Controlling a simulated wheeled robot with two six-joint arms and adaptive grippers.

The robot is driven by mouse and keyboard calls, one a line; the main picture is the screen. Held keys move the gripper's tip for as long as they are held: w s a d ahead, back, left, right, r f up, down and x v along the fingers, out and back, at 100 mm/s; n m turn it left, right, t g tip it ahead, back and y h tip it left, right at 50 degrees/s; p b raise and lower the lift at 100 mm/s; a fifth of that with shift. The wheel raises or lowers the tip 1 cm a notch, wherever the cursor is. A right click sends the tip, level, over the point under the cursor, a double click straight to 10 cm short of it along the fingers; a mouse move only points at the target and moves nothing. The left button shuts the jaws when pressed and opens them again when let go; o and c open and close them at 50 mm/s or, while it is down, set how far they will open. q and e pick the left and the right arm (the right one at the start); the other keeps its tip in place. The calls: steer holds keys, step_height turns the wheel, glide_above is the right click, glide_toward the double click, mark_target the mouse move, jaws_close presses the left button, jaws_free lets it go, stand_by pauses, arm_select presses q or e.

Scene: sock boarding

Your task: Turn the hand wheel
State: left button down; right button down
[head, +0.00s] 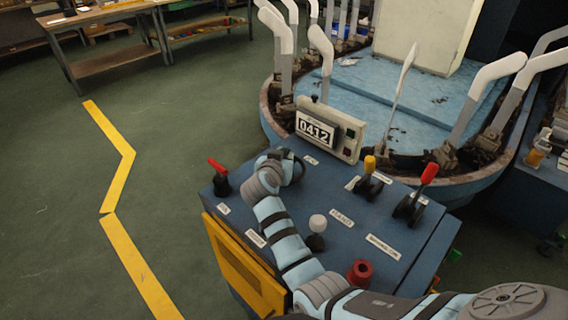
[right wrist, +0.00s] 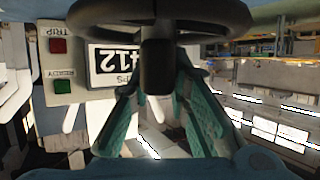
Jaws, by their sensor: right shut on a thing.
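The hand wheel (right wrist: 215,15) is a dark, thick ring at the top of the right wrist view, with a dark block hanging down at its middle. My right gripper (right wrist: 157,75) has its two teal fingers closing in on that block from both sides, shut on the wheel. In the head view my right gripper (head: 286,163) is over the far left part of the blue console, just in front of the counter box. My own wrist hides most of the fingers and wheel there. My left gripper is not in view.
The blue console (head: 385,215) carries a red lever (head: 217,167), a yellow lever (head: 369,166), another red lever (head: 427,175), a white knob (head: 317,224) and a red button (head: 361,271). The counter box (head: 329,131) reads 0412. The boarding machine (head: 350,85) stands behind; green floor is open left.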

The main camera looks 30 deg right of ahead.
steer(key=shift+f, duration=0.1)
stand_by(0.3)
steer(key=c, duration=1.5)
jaws_free()
step_height(320, 180, up, 10)
steer(key=shift+r, duration=0.1)
